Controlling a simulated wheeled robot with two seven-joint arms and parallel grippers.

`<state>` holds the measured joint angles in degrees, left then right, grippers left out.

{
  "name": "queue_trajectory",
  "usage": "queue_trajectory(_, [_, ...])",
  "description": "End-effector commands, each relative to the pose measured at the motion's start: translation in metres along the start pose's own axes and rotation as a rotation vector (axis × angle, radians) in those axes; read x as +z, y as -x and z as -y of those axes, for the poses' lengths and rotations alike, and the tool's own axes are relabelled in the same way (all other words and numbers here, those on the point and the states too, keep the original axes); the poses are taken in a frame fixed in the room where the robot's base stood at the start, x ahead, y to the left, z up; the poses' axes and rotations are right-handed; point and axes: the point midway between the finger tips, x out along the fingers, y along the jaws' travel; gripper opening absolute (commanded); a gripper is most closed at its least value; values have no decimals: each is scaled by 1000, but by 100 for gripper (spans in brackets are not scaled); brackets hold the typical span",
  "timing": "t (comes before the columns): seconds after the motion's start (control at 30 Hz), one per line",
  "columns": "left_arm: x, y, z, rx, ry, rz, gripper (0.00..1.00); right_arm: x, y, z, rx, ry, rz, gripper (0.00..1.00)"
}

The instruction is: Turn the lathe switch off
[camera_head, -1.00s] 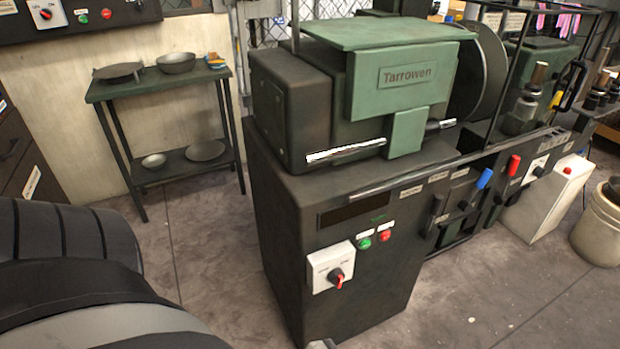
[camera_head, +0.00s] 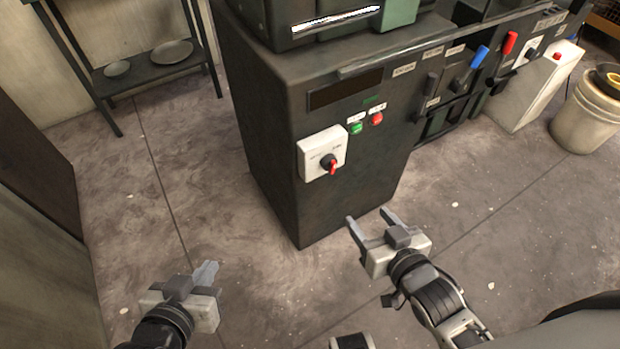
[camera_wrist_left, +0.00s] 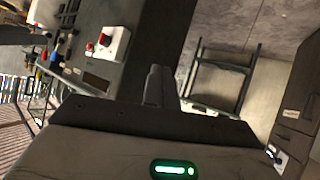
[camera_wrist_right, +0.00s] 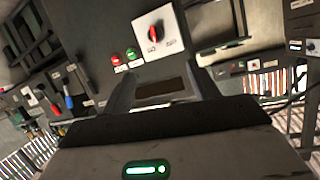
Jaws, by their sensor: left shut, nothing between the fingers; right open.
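The lathe switch is a red rotary knob (camera_head: 331,165) on a white plate (camera_head: 309,160) on the front of the dark lathe cabinet. It also shows in the right wrist view (camera_wrist_right: 154,32), above and beyond the fingers, and is not touched. My right gripper (camera_head: 370,217) is open and empty, in front of the cabinet, below and to the right of the switch. My left gripper (camera_head: 207,274) is shut and empty, low at the left of the cabinet, well apart from the switch.
A green button (camera_head: 355,128) and a red button (camera_head: 377,118) sit just right of the switch plate. Blue (camera_head: 480,56) and red (camera_head: 510,42) levers stand further right. A rack with bowls (camera_head: 172,53) stands at the left. The floor before the cabinet is clear.

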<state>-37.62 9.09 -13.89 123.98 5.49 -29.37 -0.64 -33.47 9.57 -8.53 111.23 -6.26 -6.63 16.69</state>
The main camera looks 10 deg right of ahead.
Motion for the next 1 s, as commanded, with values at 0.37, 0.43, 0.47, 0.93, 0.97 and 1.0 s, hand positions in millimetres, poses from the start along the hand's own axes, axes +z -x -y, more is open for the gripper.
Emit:
queue_trajectory(0.37, [55,-45,-1,41,40,3,0,59,-62,-35,-152,-155,-315,60])
queue_trajectory(0.43, [55,-46,-2,44,42,6,0,56,-67,-34,-161,-159,-323,60])
queue_trajectory(0.47, [55,-46,-2,44,42,7,0,54,-70,-33,-162,-160,-324,60])
queue_trajectory(0.93, [76,-65,-4,68,46,53,0,22,-159,-20,-161,-160,-324,60])
queue_trajectory(0.97, [77,-67,-5,69,46,56,0,20,-165,-19,-160,-161,-324,60])
queue_trajectory(1.0, [79,-69,-5,72,47,62,0,18,-172,-19,-159,-161,-323,60])
